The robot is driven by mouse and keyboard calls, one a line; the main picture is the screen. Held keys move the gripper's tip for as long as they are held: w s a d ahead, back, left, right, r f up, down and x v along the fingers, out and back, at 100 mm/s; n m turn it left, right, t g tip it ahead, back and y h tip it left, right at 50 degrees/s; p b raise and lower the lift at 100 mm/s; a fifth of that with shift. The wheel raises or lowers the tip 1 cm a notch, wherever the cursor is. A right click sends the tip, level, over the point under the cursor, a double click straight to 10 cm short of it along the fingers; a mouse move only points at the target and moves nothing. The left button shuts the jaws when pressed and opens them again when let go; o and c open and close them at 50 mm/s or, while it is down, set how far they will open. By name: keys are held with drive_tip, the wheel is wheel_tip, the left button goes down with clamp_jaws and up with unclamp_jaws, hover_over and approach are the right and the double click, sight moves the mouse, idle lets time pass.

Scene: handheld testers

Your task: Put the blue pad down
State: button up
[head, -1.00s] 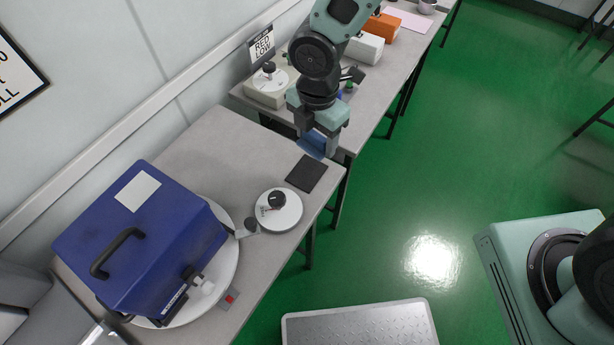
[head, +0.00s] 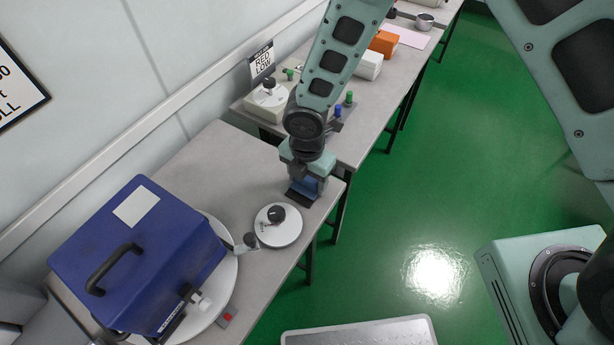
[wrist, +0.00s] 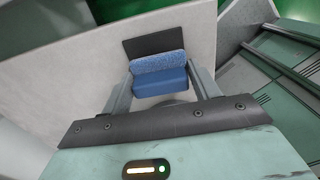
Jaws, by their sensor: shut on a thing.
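The blue pad (wrist: 158,78) is between the two fingers of my gripper (wrist: 160,88) in the wrist view. In the head view the blue pad (head: 308,184) shows just below my gripper (head: 306,180), close above the dark flat mat (head: 299,197) at the table's right edge. The dark mat (wrist: 152,44) also shows beyond the pad in the wrist view. My gripper is shut on the pad. I cannot tell whether the pad's underside touches the mat. Most of the mat is hidden by the gripper and pad in the head view.
A round white dial device (head: 278,226) with a black knob stands close to the left of the mat. A large blue box (head: 140,255) with a handle stands on a white disc. The grey table (head: 205,165) is bare behind them. A second table holds other devices.

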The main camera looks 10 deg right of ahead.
sight(307, 177)
drive_tip(key=o, duration=1)
wheel_tip(307, 177, up, 12)
drive_tip(key=s+d+r+m, duration=0.3)
drive_tip(key=s+r+m, duration=0.1)
drive_tip(key=s+m, duration=0.2)
drive_tip(key=s+d+r+m, duration=0.3)
drive_tip(key=s+r+m, duration=0.2)
drive_tip(key=m, duration=0.3)
drive_tip(key=s+d+r+m, duration=0.4)
drive_tip(key=s+r+m, duration=0.1)
drive_tip(key=s+m, duration=0.1)
drive_tip(key=shift+s+m+y, duration=0.3)
drive_tip(key=shift+s+m, duration=0.1)
